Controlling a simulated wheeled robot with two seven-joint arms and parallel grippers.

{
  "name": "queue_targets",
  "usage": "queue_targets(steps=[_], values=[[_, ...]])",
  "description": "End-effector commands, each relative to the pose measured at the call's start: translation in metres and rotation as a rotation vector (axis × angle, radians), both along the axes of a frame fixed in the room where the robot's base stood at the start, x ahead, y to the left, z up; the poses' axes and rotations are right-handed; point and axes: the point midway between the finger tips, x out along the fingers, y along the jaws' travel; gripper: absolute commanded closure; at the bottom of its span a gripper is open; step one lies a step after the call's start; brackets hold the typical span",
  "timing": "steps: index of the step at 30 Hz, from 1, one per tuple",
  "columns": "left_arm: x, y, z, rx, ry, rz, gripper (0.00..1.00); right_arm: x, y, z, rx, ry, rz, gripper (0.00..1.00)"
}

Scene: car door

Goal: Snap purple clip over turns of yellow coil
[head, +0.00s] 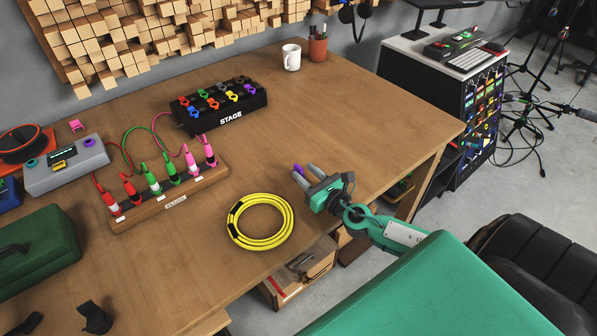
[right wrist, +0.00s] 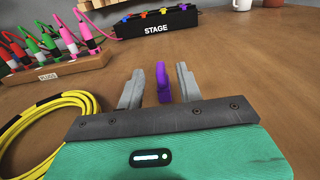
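The yellow coil (head: 289,222) lies flat on the wooden table near its front edge, with dark bands on its left side. It also shows at the left of the right wrist view (right wrist: 84,98). The purple clip (right wrist: 163,82) is between the two grey fingers of my right gripper (right wrist: 160,88), with a visible gap on each side. In the head view the purple clip (head: 298,170) shows by the fingertips, partly hidden. My right gripper (head: 307,176) is open, low over the table, right of the coil and apart from it.
A wooden rack of coloured plugs (head: 168,198) stands left of the coil. Behind it are the black STAGE box (head: 220,105), a white mug (head: 291,57) and a pen cup (head: 317,46). A green case (head: 38,245) is at left. The table's right part is clear.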

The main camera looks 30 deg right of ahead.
Motion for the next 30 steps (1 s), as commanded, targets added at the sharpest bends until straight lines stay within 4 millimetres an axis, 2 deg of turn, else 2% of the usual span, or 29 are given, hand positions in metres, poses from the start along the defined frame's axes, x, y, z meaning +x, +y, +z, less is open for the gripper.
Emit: queue_targets(steps=[8, 18, 28, 30], values=[[-0.004, 0.002, -0.006, 0.003, 0.002, -0.002, 0.52, 0.015, 0.001, 0.002, -0.001, -0.001, 0.000, 0.64], [-0.018, 0.006, -0.021, 0.006, 0.007, -0.005, 0.52, 0.052, 0.004, 0.002, 0.000, -0.001, 0.000, 0.64], [-0.020, 0.007, -0.026, 0.007, 0.007, -0.006, 0.52, 0.057, 0.005, 0.000, 0.000, 0.001, 0.001, 0.64], [-0.017, 0.006, -0.025, 0.007, 0.004, -0.006, 0.52, 0.056, 0.005, 0.001, 0.000, 0.000, 0.001, 0.75]])
